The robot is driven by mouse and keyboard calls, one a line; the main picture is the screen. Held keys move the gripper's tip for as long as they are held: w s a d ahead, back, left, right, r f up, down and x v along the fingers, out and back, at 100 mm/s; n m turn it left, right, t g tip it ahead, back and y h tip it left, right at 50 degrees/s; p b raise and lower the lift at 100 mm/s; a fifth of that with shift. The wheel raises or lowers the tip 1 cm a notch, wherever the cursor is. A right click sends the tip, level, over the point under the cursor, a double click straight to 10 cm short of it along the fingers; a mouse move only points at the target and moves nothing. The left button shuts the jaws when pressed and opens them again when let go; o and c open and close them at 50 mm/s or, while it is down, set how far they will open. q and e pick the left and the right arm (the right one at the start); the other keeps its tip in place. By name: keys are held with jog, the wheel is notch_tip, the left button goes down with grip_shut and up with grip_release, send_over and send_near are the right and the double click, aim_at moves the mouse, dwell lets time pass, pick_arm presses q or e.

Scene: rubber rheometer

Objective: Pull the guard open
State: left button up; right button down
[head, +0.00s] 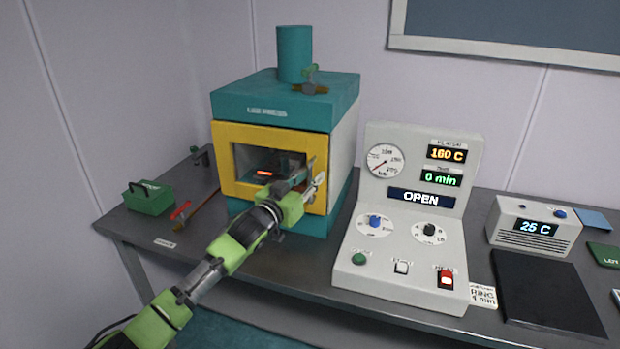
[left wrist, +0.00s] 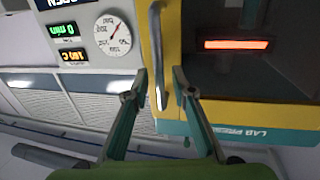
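The guard (head: 268,137) is a yellow frame with a dark window on the front of the teal lab press (head: 335,88), and it sits shut against it. Its yellow frame also shows in the left wrist view (left wrist: 172,25), with a grey bar handle (left wrist: 157,45) along its edge. My left gripper (head: 308,174) is at the guard's right side. In the left wrist view its fingers (left wrist: 160,74) are spread, one on each side of the handle, with gaps visible. My right gripper is not in view.
A grey control console (head: 350,240) stands close right of the press and reads OPEN, 160 C and 0 min. A glowing orange bar (left wrist: 236,44) shows behind the window. A green box (head: 150,203) and a red-handled tool (head: 181,210) lie left on the bench.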

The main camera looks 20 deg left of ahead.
pick_arm(q)
grip_shut()
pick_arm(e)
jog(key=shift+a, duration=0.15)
pick_arm(q)
jog(key=shift+s, duration=0.1)
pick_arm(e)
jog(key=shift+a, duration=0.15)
